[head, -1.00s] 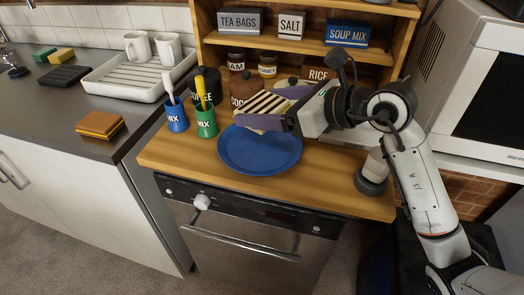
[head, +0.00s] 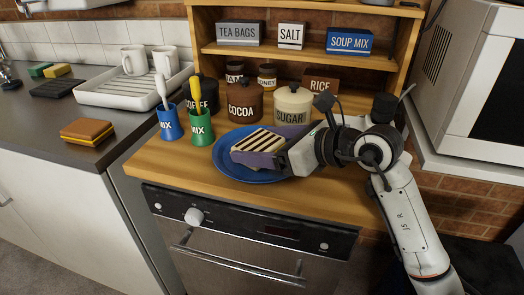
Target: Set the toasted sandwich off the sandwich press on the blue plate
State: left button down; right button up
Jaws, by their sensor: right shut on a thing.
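The toasted sandwich (head: 258,144), pale with dark grill stripes, is between the purple fingers of my right gripper (head: 262,152) in the head view. The gripper comes in from the right and is shut on it. The sandwich is over the blue plate (head: 224,165), within its outline. I cannot tell whether it touches the plate. The gripper and sandwich hide the middle and right of the plate. I cannot make out the sandwich press. My left gripper is not in view.
A blue cup (head: 168,124) and a green cup (head: 199,130) with utensils stand left of the plate. Cocoa (head: 244,101) and sugar (head: 292,106) canisters stand behind it. The wooden top (head: 170,167) is clear in front. A layered brown-and-yellow stack (head: 88,131) lies on the left counter.

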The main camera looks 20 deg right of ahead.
jog(key=shift+r, duration=0.1)
jog(key=shift+f, duration=0.2)
jog(key=o, duration=0.8)
jog(key=shift+r, duration=0.1)
jog(key=shift+r, duration=0.2)
jog(key=v, duration=1.2)
